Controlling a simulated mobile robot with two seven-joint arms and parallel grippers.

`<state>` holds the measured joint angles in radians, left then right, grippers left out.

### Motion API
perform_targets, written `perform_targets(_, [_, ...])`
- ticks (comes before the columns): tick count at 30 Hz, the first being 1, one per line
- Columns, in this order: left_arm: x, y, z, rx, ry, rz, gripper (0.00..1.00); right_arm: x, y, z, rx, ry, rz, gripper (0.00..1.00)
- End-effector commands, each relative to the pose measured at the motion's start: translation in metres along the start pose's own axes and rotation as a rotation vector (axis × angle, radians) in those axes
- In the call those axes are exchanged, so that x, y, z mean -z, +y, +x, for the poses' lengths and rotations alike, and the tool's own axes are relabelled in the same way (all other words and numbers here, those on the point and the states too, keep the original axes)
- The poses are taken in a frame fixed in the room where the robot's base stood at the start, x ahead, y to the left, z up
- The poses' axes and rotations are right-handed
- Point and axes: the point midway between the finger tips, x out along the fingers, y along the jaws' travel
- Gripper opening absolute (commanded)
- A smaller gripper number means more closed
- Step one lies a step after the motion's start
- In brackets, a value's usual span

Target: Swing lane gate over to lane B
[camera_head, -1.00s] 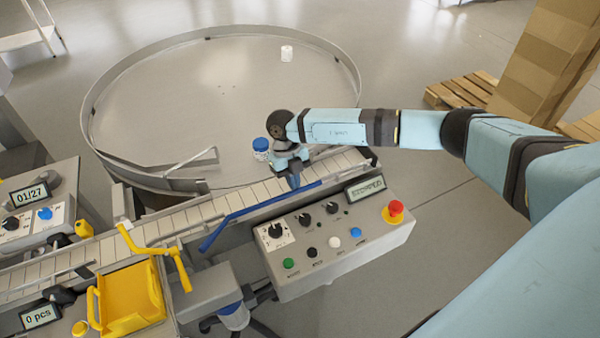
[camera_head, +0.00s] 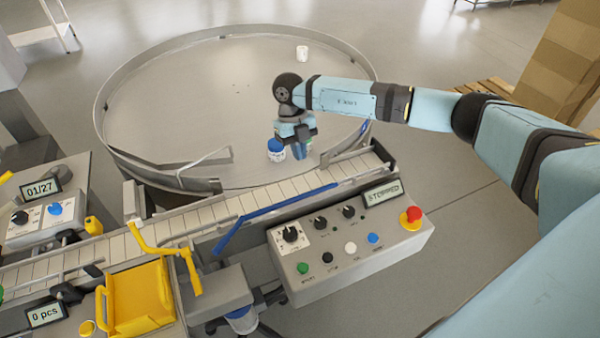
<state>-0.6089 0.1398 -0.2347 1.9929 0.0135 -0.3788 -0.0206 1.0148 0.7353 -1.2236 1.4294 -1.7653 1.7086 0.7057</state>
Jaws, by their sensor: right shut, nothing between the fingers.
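A long blue bar (camera_head: 275,206) runs along the near side of the slatted conveyor (camera_head: 205,213), with its left end bent toward the front. A yellow bent lever (camera_head: 165,249) crosses the conveyor's near edge further left. No lane letters are readable, and I cannot tell for sure which of these is the lane gate. My right gripper (camera_head: 300,152) is shut and empty over the near part of the round table, beyond the conveyor and apart from the blue bar. It is close beside a blue-capped white jar (camera_head: 276,151). My left gripper is out of view.
The round table (camera_head: 190,90) has a raised rim and a white container (camera_head: 302,53) at the back. A control box (camera_head: 345,250) with knobs, buttons and a red stop knob (camera_head: 411,215) stands in front; its display reads STOPPED. A yellow bin (camera_head: 137,300) is at front left.

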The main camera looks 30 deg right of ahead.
Motion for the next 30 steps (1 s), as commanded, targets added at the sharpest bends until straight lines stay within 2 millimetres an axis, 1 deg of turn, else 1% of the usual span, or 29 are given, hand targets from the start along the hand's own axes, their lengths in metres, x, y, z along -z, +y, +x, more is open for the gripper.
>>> perform_targets(3, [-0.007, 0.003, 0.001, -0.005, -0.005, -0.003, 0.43, -0.001, -0.001, -0.020, 0.000, -0.002, 0.000, 0.00])
perform_targets(6, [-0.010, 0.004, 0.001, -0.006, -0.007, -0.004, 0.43, -0.001, -0.001, -0.031, 0.000, -0.001, 0.000, 0.00])
perform_targets(9, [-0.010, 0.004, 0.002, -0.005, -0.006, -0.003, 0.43, 0.000, -0.001, -0.038, 0.000, -0.001, 0.000, 0.00])
perform_targets(13, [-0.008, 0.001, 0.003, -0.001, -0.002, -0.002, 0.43, 0.000, -0.001, -0.041, 0.000, 0.000, 0.000, 0.00])
perform_targets(30, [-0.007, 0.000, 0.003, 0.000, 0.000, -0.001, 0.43, 0.000, -0.001, -0.040, 0.000, 0.000, 0.001, 0.00])
